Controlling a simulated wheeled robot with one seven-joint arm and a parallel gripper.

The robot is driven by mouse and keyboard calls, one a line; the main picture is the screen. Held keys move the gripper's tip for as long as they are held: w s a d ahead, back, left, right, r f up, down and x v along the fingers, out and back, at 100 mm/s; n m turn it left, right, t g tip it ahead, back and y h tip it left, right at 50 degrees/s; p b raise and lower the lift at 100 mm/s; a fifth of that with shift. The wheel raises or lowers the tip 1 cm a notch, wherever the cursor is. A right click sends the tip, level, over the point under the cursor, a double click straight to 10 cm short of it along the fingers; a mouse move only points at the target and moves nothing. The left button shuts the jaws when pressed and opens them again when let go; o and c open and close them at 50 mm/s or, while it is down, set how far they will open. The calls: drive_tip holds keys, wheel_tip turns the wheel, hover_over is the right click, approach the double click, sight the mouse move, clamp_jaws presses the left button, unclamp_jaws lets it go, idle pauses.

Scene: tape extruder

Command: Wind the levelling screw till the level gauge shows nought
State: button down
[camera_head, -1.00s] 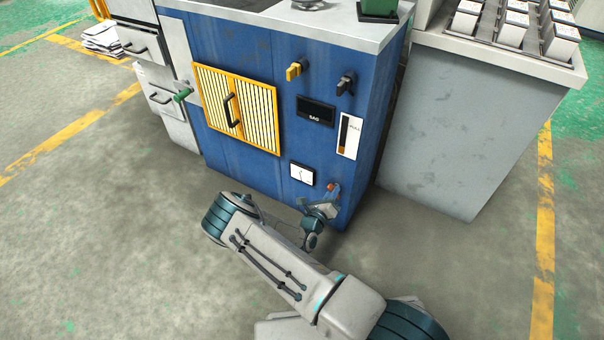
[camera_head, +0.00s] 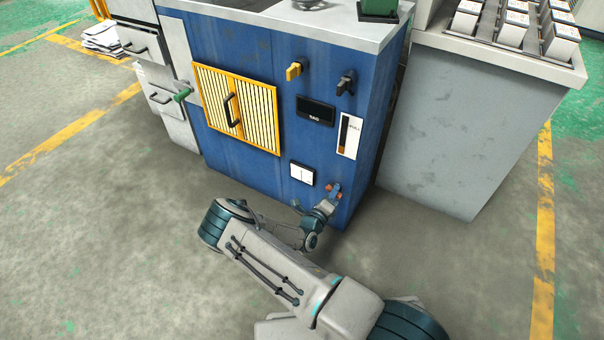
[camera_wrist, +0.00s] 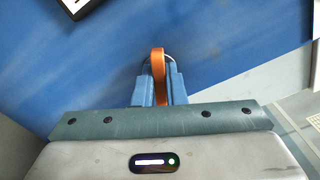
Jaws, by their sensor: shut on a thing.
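The levelling screw has an orange, flat-edged grip (camera_wrist: 158,75) that stands out from the blue machine panel in the wrist view. My gripper (camera_wrist: 158,92) has its two blue fingers shut on this grip, one on each side. In the head view my gripper (camera_head: 334,191) is at the panel's lower right, and it mostly hides the screw. The level gauge (camera_head: 302,174) is a small white dial just up and left of the screw. Its thin needle looks close to upright, but the scale is too small to read. Only a corner of the gauge shows in the wrist view (camera_wrist: 82,4).
The blue machine (camera_head: 240,165) carries a yellow slatted door (camera_head: 255,115), a yellow knob (camera_head: 294,70), a black knob (camera_head: 346,82), a dark display (camera_head: 315,110) and a white strip gauge (camera_head: 349,136). A grey bench (camera_head: 470,130) stands close on the right. Open floor lies in front.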

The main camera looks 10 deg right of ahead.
drive_tip(key=shift+n, duration=0.6)
drive_tip(key=n, duration=0.2)
drive_tip(key=shift+n, duration=0.3)
drive_tip(key=c, duration=1.4)
unclamp_jaws()
drive_tip(key=shift+s+a, duration=0.1)
drive_tip(key=shift+p+v, duration=1)
drive_tip(key=shift+v, duration=2.9)
